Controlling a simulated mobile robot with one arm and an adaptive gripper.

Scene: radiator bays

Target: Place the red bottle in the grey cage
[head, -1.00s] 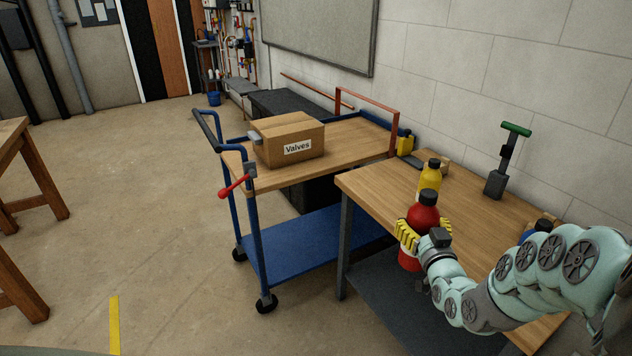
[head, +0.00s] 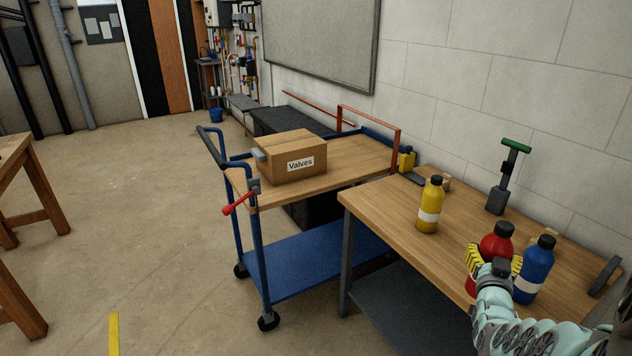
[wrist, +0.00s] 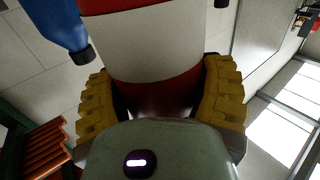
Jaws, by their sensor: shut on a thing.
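The red bottle (head: 496,242) has a black cap and a white band. My gripper (head: 494,266) is shut around it at the right side of the head view. In the wrist view the red bottle (wrist: 145,45) fills the top middle between my gripper's yellow ribbed fingers (wrist: 160,95). The bottle looks upright, over or at the near edge of the workbench; its base is hidden, so I cannot tell whether it touches the top. No grey cage shows for certain in these frames.
A blue bottle (head: 535,268) stands close right of the red one. A yellow bottle (head: 430,207) stands farther left on the workbench (head: 390,205). A blue trolley (head: 310,262) carries a cardboard box marked Valves (head: 290,157). Open floor (head: 140,200) lies left of the trolley.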

